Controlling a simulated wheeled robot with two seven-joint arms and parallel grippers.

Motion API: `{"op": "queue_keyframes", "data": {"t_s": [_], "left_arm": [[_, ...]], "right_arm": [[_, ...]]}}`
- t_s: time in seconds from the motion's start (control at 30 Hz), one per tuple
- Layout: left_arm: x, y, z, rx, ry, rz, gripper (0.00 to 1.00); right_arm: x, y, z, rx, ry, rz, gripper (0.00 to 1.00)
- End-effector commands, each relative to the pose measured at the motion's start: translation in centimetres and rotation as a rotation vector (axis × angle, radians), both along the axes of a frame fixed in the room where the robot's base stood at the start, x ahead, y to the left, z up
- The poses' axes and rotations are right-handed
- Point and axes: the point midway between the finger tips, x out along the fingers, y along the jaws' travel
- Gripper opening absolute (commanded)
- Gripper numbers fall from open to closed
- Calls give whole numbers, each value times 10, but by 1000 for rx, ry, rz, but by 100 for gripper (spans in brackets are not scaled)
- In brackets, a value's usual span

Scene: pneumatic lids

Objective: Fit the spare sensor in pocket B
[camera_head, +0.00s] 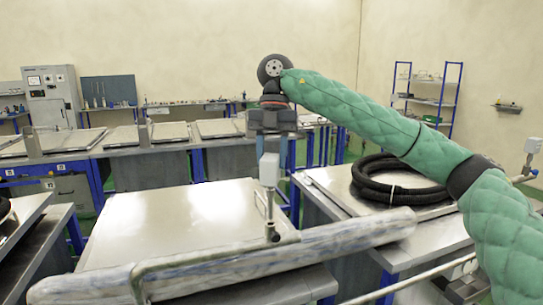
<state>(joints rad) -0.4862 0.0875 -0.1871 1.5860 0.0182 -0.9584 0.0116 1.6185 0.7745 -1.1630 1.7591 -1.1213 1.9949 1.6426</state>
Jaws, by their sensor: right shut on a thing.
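My right gripper (275,148) hangs at the centre of the picture, at the end of my green padded arm, pointing down above the far edge of a steel table. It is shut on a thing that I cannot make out. A pale box on a thin stem (268,170) stands in front of its lower part and partly hides it. I cannot make out the spare sensor for certain, nor pocket B. My left gripper is not in view.
A wide steel lid (180,222) fills the near middle, with a bent pipe handle (215,258) and a marbled grey roll (340,240) across its front. A black hose coil (395,183) lies on the right table. Benches and a blue shelf rack (428,98) stand behind.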

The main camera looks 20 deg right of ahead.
Motion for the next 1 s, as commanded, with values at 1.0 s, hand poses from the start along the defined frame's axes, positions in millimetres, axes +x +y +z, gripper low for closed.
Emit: {"op": "queue_keyframes", "data": {"t_s": [1.0], "left_arm": [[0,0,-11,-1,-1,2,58]], "right_arm": [[0,0,-18,0,0,0,14]]}}
